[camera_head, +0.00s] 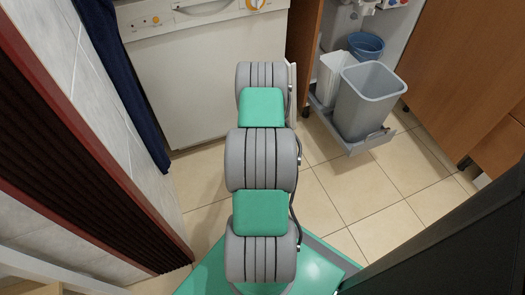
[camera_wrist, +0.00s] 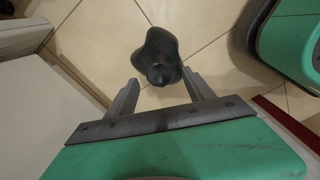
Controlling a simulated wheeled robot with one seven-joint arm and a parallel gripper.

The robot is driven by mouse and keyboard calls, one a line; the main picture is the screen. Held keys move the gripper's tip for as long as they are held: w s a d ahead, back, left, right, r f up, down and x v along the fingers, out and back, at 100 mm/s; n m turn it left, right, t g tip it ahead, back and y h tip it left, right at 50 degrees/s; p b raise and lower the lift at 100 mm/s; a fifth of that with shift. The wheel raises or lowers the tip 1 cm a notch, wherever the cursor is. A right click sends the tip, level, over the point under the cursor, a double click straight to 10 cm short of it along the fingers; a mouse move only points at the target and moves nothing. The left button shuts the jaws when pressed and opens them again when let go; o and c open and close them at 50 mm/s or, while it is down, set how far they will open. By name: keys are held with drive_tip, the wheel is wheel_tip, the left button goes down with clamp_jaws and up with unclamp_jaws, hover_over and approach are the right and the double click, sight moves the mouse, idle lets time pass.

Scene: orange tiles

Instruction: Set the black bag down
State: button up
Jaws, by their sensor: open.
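The black bag (camera_wrist: 157,52) shows in the wrist view against the tiled floor, a dark lump with a narrow knotted top turned toward my gripper. My gripper (camera_wrist: 161,86) is open, its two grey fingers spread apart. The knotted top lies in line with the gap between the fingertips, and the wider body is beyond them. No finger visibly presses on the bag. I cannot tell for sure whether the bag rests fully on the floor. In the head view my arm hides the gripper, and the bag is not visible.
A white dishwasher (camera_head: 207,75) stands ahead. A grey bin (camera_head: 368,100), with a blue bucket (camera_head: 366,45) behind it, sits on a pulled-out rack (camera_head: 350,146) at right. A dark red-edged ribbed panel (camera_head: 85,165) is close at left. Tiled floor (camera_head: 345,190) is clear at centre right.

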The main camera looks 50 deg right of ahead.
wheel_tip(320, 180, up, 4)
drive_tip(key=shift+r+p, duration=0.15)
drive_tip(key=shift+p, duration=0.3)
drive_tip(key=w+a+r+m, duration=0.2)
drive_tip(key=w+a+r, duration=0.5)
drive_tip(key=a+r, duration=0.3)
drive_tip(key=a+r+m+t, duration=0.1)
drive_tip(key=a+r+m, duration=0.1)
drive_tip(key=a+r, duration=1.15)
drive_tip(key=s+a+r+m, duration=0.1)
drive_tip(key=s+a+r, duration=0.1)
drive_tip(key=s+a, duration=0.3)
drive_tip(key=s+a+r+m+t, duration=0.1)
drive_tip(key=s+a, duration=0.4)
drive_tip(key=a, duration=0.8)
drive_tip(key=shift+s+r+m, duration=0.3)
drive_tip(key=shift+r+m, duration=0.1)
drive_tip(key=shift+m, duration=0.3)
drive_tip(key=shift+d, duration=0.15)
